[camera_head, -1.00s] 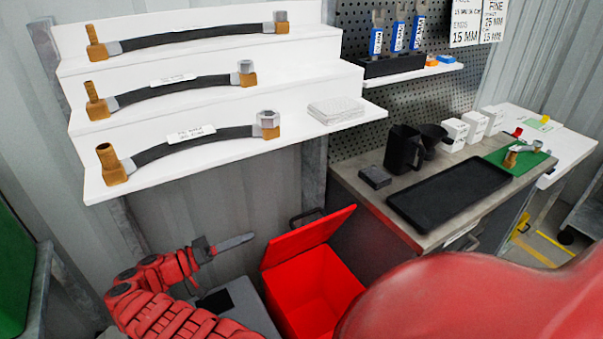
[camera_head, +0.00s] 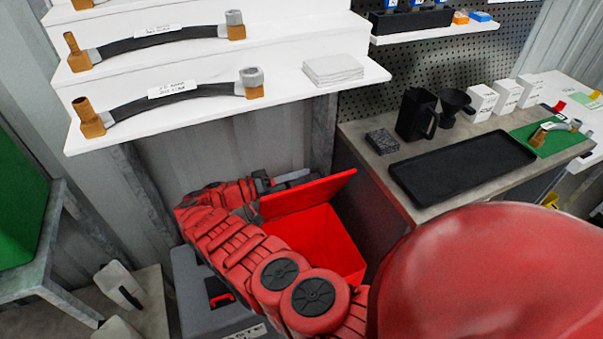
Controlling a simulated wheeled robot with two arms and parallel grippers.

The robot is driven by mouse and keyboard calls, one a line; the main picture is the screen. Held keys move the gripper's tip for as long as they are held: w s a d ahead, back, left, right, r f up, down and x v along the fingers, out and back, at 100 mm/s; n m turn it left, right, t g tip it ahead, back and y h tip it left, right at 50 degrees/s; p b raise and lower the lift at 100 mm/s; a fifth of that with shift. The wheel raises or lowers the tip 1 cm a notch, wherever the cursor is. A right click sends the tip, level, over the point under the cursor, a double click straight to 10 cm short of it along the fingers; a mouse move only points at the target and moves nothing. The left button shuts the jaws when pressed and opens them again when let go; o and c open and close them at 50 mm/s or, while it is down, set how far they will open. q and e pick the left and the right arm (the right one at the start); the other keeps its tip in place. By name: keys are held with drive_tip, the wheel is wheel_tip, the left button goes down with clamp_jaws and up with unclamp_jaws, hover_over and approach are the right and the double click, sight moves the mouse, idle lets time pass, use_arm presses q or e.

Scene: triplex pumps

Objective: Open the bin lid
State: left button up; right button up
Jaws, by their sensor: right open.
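The red bin (camera_head: 328,238) stands on the floor below the workbench, and its open inside shows. Its red lid (camera_head: 312,192) is raised and tilted up along the back of the opening. My right arm crosses in front of the bin's left side. My right gripper (camera_head: 284,180) is open, behind the lid's upper edge toward the left, with a grey finger pointing right. I cannot tell whether it touches the lid. The bin's left side is hidden by my arm. My left gripper is not in view.
White stepped shelves (camera_head: 340,85) with hoses hang above the bin. The workbench (camera_head: 375,140) with a black tray (camera_head: 460,168) is at right. A green-topped table (camera_head: 22,215) stands at far left.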

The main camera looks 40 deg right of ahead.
drive_tip(key=shift+a, duration=0.1)
clamp_jaws()
idle(1.3)
